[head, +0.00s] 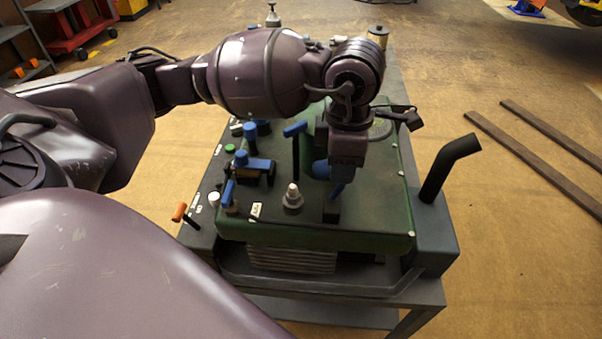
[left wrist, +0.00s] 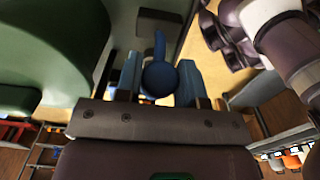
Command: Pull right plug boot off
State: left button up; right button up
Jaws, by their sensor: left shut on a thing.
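My left gripper (head: 334,186) points down over the green engine deck (head: 365,222), at its front right part. In the left wrist view, its two blue fingers (left wrist: 160,84) are closed on both sides of a round dark blue boot (left wrist: 160,77), with a blue strip rising behind it. In the head view the boot is largely hidden by the wrist and fingers; a dark block (head: 331,212) shows just below them. I cannot tell whether the boot still sits on its plug. A bare pale plug (head: 292,197) stands upright to the left. My right gripper is not in view.
A lever with a blue handle (head: 295,129) stands just left of my wrist. A blue valve-like part (head: 254,164) and an orange-handled lever (head: 179,212) are further left. A black exhaust pipe (head: 449,168) rises at the right edge.

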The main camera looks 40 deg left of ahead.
pick_arm(q)
jog(key=shift+w+d+f, duration=0.1)
jog(key=shift+w+d, duration=0.15)
jog(key=shift+d, duration=0.2)
jog(key=shift+w+d+f+b, duration=0.15)
jog(key=shift+w+d, duration=0.15)
jog(key=shift+d, duration=0.1)
jog(key=shift+w+d+f+b, duration=0.15)
jog(key=shift+w+d, duration=0.1)
jog(key=shift+d, duration=0.15)
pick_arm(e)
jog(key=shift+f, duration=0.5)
pick_arm(q)
jog(key=shift+r, duration=0.1)
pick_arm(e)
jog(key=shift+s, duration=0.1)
pick_arm(q)
jog(key=o, duration=0.7)
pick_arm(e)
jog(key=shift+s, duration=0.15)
